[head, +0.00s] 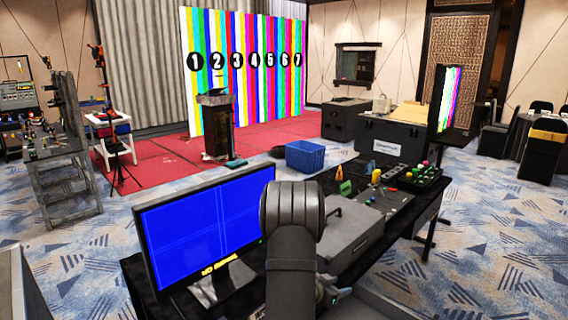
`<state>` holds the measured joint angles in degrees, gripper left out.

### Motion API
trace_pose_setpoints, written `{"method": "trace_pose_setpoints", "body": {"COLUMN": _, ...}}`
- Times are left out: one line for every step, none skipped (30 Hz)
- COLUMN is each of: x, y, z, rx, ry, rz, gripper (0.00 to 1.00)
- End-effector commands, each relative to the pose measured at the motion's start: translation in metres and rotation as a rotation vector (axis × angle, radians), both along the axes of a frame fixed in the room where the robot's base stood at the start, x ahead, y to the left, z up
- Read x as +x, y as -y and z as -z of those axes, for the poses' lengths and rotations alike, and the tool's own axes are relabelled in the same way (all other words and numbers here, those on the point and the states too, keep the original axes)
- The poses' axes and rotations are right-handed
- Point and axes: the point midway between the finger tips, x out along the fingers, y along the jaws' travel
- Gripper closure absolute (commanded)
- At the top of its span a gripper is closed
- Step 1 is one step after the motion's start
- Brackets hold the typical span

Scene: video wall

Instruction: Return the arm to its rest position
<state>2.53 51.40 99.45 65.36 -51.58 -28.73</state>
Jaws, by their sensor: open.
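My arm (292,240) rises from the bottom middle of the head view as a dark grey link with a thick rounded joint at its top. It stands in front of the black table (128,275). My gripper cannot be made out; the arm's own links seem to hide it. A small grey-blue shape (341,293) shows just right of the arm near the bottom edge, and I cannot tell what it is.
A monitor with a blue screen (200,225) stands close left of my arm. A grey case (352,240) lies close right. Beyond it are small coloured items and a button panel (415,178). A blue crate (305,156) sits on the floor behind.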

Motion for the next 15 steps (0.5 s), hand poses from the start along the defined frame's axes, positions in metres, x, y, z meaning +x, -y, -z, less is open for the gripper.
{"method": "trace_pose_setpoints", "body": {"x": 0.004, "y": -0.010, "z": -0.005, "rx": -0.001, "ry": 0.004, "rz": 0.002, "gripper": 0.54}}
{"method": "trace_pose_setpoints", "body": {"x": 0.005, "y": -0.015, "z": -0.007, "rx": -0.001, "ry": 0.004, "rz": 0.006, "gripper": 0.54}}
{"method": "trace_pose_setpoints", "body": {"x": 0.006, "y": -0.022, "z": -0.009, "rx": -0.001, "ry": 0.003, "rz": 0.012, "gripper": 0.54}}
{"method": "trace_pose_setpoints", "body": {"x": 0.008, "y": -0.028, "z": -0.011, "rx": -0.001, "ry": 0.003, "rz": 0.014, "gripper": 0.54}}
{"method": "trace_pose_setpoints", "body": {"x": 0.009, "y": -0.033, "z": -0.013, "rx": 0.000, "ry": 0.003, "rz": 0.018, "gripper": 0.54}}
{"method": "trace_pose_setpoints", "body": {"x": 0.010, "y": -0.040, "z": -0.015, "rx": 0.001, "ry": 0.003, "rz": 0.023, "gripper": 0.54}}
{"method": "trace_pose_setpoints", "body": {"x": 0.011, "y": -0.046, "z": -0.017, "rx": 0.000, "ry": 0.003, "rz": 0.025, "gripper": 0.54}}
{"method": "trace_pose_setpoints", "body": {"x": 0.012, "y": -0.051, "z": -0.019, "rx": -0.001, "ry": 0.003, "rz": 0.029, "gripper": 0.54}}
{"method": "trace_pose_setpoints", "body": {"x": 0.013, "y": -0.058, "z": -0.021, "rx": -0.001, "ry": 0.004, "rz": 0.033, "gripper": 0.54}}
{"method": "trace_pose_setpoints", "body": {"x": 0.014, "y": -0.064, "z": -0.023, "rx": 0.000, "ry": 0.003, "rz": 0.036, "gripper": 0.54}}
{"method": "trace_pose_setpoints", "body": {"x": 0.014, "y": -0.069, "z": -0.025, "rx": 0.001, "ry": 0.002, "rz": 0.039, "gripper": 0.54}}
{"method": "trace_pose_setpoints", "body": {"x": 0.015, "y": -0.077, "z": -0.027, "rx": 0.001, "ry": 0.003, "rz": 0.043, "gripper": 0.54}}
{"method": "trace_pose_setpoints", "body": {"x": 0.015, "y": -0.083, "z": -0.029, "rx": -0.001, "ry": 0.004, "rz": 0.046, "gripper": 0.54}}
{"method": "trace_pose_setpoints", "body": {"x": 0.016, "y": -0.089, "z": -0.030, "rx": 0.000, "ry": 0.004, "rz": 0.047, "gripper": 0.54}}
{"method": "trace_pose_setpoints", "body": {"x": 0.016, "y": -0.096, "z": -0.032, "rx": 0.000, "ry": 0.003, "rz": 0.050, "gripper": 0.54}}
